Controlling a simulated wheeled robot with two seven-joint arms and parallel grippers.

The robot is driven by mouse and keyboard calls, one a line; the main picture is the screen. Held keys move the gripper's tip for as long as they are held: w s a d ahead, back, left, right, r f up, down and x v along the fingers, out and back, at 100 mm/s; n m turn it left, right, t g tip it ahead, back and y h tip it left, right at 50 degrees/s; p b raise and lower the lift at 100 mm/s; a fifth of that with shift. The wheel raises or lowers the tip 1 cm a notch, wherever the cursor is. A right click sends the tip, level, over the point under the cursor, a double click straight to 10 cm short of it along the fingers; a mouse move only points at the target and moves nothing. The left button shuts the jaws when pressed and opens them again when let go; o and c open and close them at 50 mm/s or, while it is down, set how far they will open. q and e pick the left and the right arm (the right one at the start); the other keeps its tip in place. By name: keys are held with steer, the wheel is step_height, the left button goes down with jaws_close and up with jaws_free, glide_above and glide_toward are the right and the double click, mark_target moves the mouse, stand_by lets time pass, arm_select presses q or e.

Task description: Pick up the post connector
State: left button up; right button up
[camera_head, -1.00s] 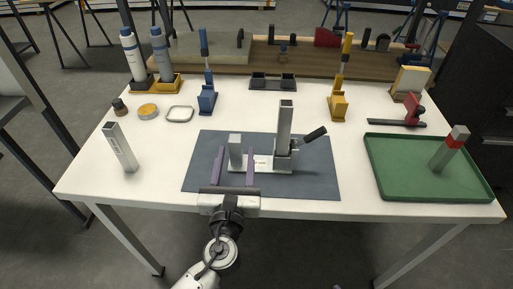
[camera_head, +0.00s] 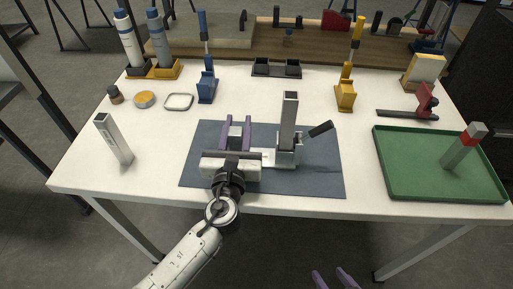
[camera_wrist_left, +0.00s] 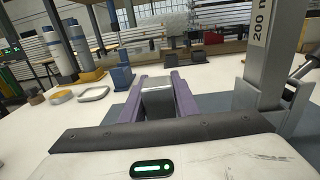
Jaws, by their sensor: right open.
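A short grey metal block (camera_head: 236,131), which I take to be the post connector, stands upright at the left of a fixture on the dark mat (camera_head: 320,180). My left gripper (camera_head: 235,121) is around it, one purple finger on each side. In the left wrist view the block (camera_wrist_left: 158,98) sits between the two fingers (camera_wrist_left: 158,82), close to both; I cannot tell if they touch it. The fingers still look spread. The block's lower part is hidden by the gripper body. My right gripper (camera_head: 333,280) shows only its fingertips at the bottom edge, apart and empty.
A tall post (camera_head: 288,122) stands in the fixture just right of my left gripper, with a black lever (camera_head: 320,129). A grey post (camera_head: 113,140) stands at left. A green tray (camera_head: 420,185) holds a red-banded post (camera_head: 462,148). Blue (camera_head: 207,88) and yellow (camera_head: 346,95) tools stand behind.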

arm_select(q)
jaws_close()
step_height(320, 180, up, 10)
steer(key=p, duration=0.4)
steer(key=shift+r, duration=0.2)
steer(key=shift+f, duration=0.1)
steer(key=shift+f+b, duration=2.9)
steer(key=shift+f, duration=1.1)
steer(key=shift+f+b, duration=0.4)
steer(key=shift+f, duration=0.25)
